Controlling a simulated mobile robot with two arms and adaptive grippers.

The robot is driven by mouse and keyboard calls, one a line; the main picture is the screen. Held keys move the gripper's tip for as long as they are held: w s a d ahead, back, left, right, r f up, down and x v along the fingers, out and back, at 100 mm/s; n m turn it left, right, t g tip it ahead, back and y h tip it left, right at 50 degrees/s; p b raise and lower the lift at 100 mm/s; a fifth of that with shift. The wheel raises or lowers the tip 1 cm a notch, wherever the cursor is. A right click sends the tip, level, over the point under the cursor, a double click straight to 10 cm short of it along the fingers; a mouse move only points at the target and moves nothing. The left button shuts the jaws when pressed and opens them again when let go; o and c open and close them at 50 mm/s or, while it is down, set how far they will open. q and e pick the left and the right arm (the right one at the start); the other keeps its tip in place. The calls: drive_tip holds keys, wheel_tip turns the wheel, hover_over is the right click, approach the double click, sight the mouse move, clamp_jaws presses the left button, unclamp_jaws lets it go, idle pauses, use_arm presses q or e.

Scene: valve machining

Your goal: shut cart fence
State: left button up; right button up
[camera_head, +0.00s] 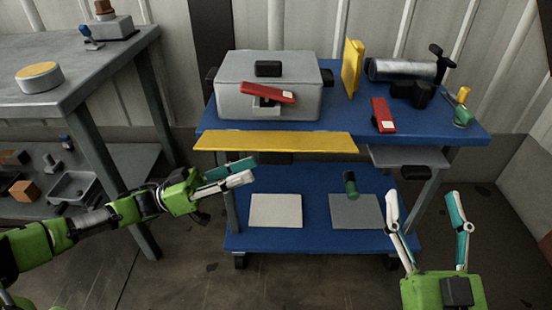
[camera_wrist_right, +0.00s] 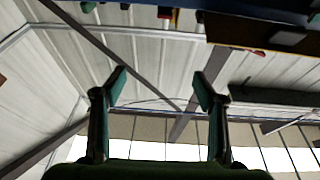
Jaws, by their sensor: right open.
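The blue cart (camera_head: 345,131) stands in the middle of the head view. A long flat yellow bar (camera_head: 275,142), likely its fence, juts out along the left part of the top's front edge. A second yellow plate (camera_head: 352,68) stands upright near the back of the top. My left gripper (camera_head: 256,170) is just below the yellow bar, in front of the cart; its two fingers nearly overlap in this view, so its opening is unclear. My right gripper (camera_head: 423,198) is open and empty, in front of the cart's right side; its fingers also show in the right wrist view (camera_wrist_right: 160,85).
A grey case (camera_head: 268,90) with a red-handled tool (camera_head: 268,93) sits on the cart top. Another red item (camera_head: 383,115), a metal cylinder (camera_head: 400,68) and a green-based item (camera_head: 463,115) are right. A grey drawer (camera_head: 408,158) hangs below. A grey workbench (camera_head: 95,68) stands left.

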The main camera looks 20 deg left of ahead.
sight(266, 164)
use_arm(q)
drive_tip(key=x, duration=0.8)
drive_tip(key=shift+b, duration=0.35)
use_arm(e)
drive_tip(key=r, duration=0.1)
drive_tip(key=s+r+t, duration=0.1)
drive_tip(key=r+t+y, duration=0.1)
drive_tip(key=r, duration=0.1)
drive_tip(key=shift+s, duration=0.4)
use_arm(q)
clamp_jaws()
